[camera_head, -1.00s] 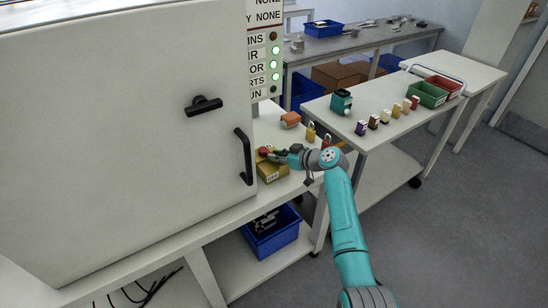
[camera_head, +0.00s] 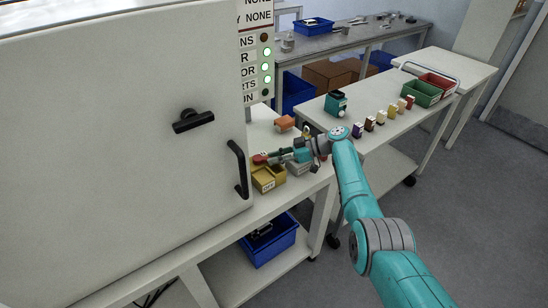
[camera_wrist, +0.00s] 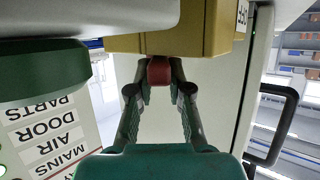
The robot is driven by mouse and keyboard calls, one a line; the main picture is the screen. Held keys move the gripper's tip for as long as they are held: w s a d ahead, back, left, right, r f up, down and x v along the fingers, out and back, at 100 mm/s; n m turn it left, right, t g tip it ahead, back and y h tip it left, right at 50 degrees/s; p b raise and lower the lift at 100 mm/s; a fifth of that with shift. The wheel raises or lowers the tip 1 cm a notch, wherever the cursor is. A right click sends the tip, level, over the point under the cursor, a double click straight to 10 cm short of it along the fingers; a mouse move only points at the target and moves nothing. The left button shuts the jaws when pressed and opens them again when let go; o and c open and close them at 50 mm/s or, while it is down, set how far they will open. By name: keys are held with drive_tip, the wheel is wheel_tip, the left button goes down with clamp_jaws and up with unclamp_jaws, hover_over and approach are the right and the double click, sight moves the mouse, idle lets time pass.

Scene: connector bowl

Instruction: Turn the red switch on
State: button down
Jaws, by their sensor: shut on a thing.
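The red switch (camera_head: 259,159) sits on a small yellow box (camera_head: 268,181) on the bench beside the white cabinet. In the wrist view, which is upside down, the red switch (camera_wrist: 159,70) shows between my two fingertips, against the yellow box (camera_wrist: 185,42). My gripper (camera_head: 272,157) reaches in from the right and is shut on the red switch (camera_wrist: 159,72). The fingers hide the switch's sides, and I cannot read its turned position.
The cabinet door handle (camera_head: 238,168) stands close left of the yellow box. A side table (camera_head: 340,122) with several small connectors and green and red bins stands to the right.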

drive_tip(key=shift+w, duration=0.1)
idle(0.7)
drive_tip(key=c, duration=1.1)
unclamp_jaws()
drive_tip(key=shift+f, duration=0.1)
drive_tip(key=v, duration=1.2)
drive_tip(key=shift+w, duration=0.2)
